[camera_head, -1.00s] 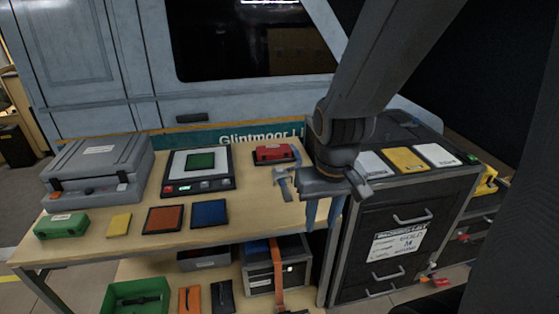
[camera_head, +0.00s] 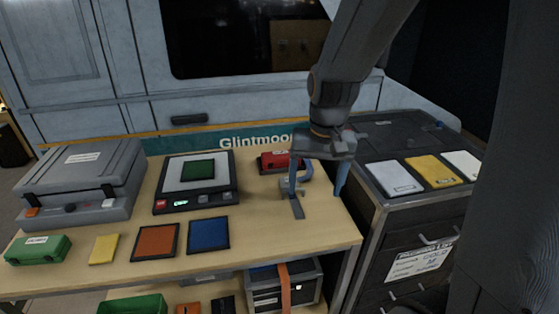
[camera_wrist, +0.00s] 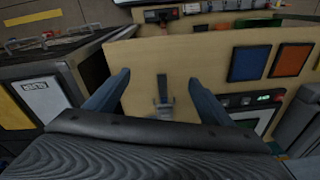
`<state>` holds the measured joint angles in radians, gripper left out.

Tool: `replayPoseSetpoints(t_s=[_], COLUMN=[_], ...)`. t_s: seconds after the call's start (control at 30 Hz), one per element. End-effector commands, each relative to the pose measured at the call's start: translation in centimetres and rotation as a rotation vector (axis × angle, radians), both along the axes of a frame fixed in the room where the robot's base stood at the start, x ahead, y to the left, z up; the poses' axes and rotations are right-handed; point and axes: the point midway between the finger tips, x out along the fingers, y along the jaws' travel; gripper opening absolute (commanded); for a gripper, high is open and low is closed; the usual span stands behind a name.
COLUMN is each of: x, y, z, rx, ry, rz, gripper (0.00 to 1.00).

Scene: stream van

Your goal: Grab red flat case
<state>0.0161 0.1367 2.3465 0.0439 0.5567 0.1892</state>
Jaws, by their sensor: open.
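The red flat case (camera_head: 272,162) lies on the back right part of the table in the head view, right of the scale. Its right end is partly hidden behind my gripper (camera_head: 316,182). My gripper is open and empty, its two blue fingers pointing down above the table's right end, in front of and to the right of the case.
A grey metal tool (camera_head: 297,207) lies on the table by my left finger. The scale (camera_head: 160,204), a blue panel (camera_head: 209,235) and an orange panel (camera_head: 156,242) are to the left. A drawer cabinet (camera_head: 408,218) stands right of the table. The van wall rises behind.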

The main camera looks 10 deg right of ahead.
Motion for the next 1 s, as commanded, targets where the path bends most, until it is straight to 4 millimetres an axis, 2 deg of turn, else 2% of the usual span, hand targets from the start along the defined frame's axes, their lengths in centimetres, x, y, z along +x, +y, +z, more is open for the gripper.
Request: replayPoseSetpoints(t_s=[0.03, 0.2, 0.4, 0.5, 0.6, 0.73, 0.83, 1.0], x=[3.7, 14.1, 24.9, 29.3, 32.7, 35.5, 36.6, 37.0], y=[-0.1, -0.7, -1.3, -1.6, -1.8, -2.0, -2.1, -1.9], z=[-1.2, -2.8, -4.8, -5.9, -6.7, -7.3, -7.4, -8.3], rx=[0.018, 0.090, 0.175, 0.212, 0.241, 0.265, 0.275, 0.278], ry=[0.008, 0.059, 0.132, 0.175, 0.214, 0.253, 0.272, 0.285], rz=[-0.086, -0.424, -0.797, -0.963, -1.102, -1.226, -1.281, -1.310], gripper=[0.75, 0.75, 0.75, 0.75, 0.75, 0.75, 0.75, 0.75])
